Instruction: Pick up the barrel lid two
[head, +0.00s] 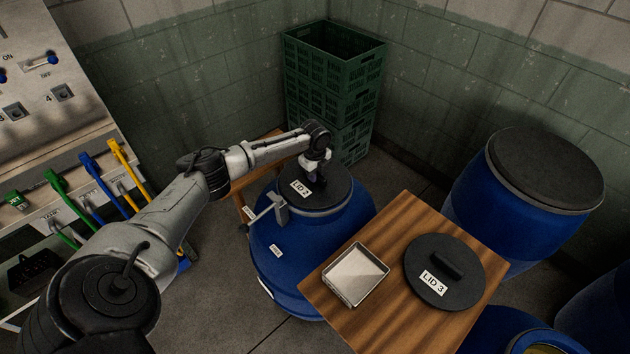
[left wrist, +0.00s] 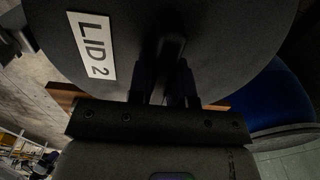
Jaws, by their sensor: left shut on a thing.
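The black lid labelled LID 2 (head: 328,192) is at the top of a blue barrel (head: 330,243) in the middle of the head view. I cannot tell whether it touches the barrel's rim. My left gripper (head: 318,178) comes down over the lid from above. In the left wrist view the lid (left wrist: 225,45) fills the upper part, and the fingers of my left gripper (left wrist: 166,80) are shut on its raised handle. The gripper and wrist hide part of the lid in the head view. My right gripper is not in view.
A wooden table (head: 395,240) stands at the right of the barrel, with a metal tray (head: 368,293) and LID 3 (head: 450,285) on it. A closed blue barrel (head: 500,215) stands further right. Green stacked crates (head: 330,100) stand behind. A panel (head: 40,80) with levers is at left.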

